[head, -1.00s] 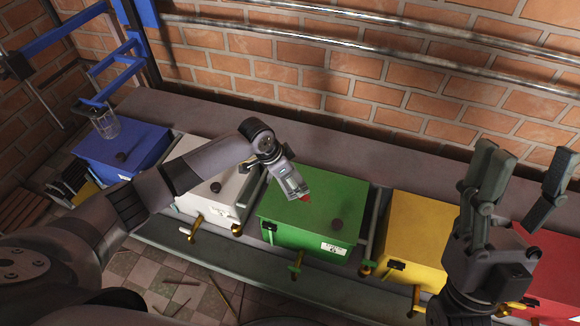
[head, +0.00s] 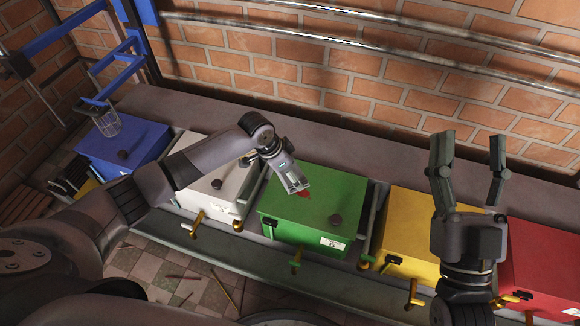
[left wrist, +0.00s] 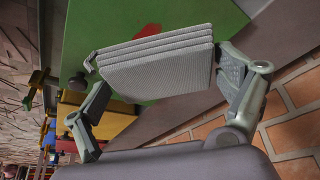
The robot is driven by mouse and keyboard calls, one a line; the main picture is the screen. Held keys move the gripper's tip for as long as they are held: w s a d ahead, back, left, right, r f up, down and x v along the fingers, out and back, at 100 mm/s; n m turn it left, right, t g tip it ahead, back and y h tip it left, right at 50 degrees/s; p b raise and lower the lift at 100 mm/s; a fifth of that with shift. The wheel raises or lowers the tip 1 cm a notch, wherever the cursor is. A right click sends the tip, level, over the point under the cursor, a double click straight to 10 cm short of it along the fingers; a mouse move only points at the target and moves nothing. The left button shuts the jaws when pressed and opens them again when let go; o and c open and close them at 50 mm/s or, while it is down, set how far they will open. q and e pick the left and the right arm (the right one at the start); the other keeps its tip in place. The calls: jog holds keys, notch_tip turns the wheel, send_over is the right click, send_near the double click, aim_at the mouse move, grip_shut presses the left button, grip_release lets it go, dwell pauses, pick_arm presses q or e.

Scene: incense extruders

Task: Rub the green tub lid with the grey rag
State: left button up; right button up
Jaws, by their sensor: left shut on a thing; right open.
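The green tub lid (head: 343,193) is in the middle of the head view, with a dark round knob (head: 335,220) and a red patch (head: 304,194). My left gripper (head: 289,178) is over the lid's back left part, beside the red patch. It is shut on the grey rag (left wrist: 158,62), a folded ribbed cloth, in the left wrist view. The green lid (left wrist: 196,16) and red patch (left wrist: 149,31) show behind the rag there. I cannot tell whether the rag touches the lid. My right gripper (head: 468,155) is open and empty above the yellow and red tubs.
A white tub (head: 207,185) and a blue tub (head: 115,140) stand left of the green one. Yellow (head: 405,225) and red (head: 545,260) tubs stand to the right. A brick wall (head: 340,95) is behind.

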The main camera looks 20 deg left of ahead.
jog(key=shift+w+f+g+h+p, duration=0.15)
jog(key=shift+w+f+g, duration=0.4)
jog(key=shift+f, duration=0.25)
jog(key=shift+w+f+g+h+p, duration=0.15)
jog(key=shift+w+f+g, duration=0.25)
jog(key=shift+f+g, duration=0.3)
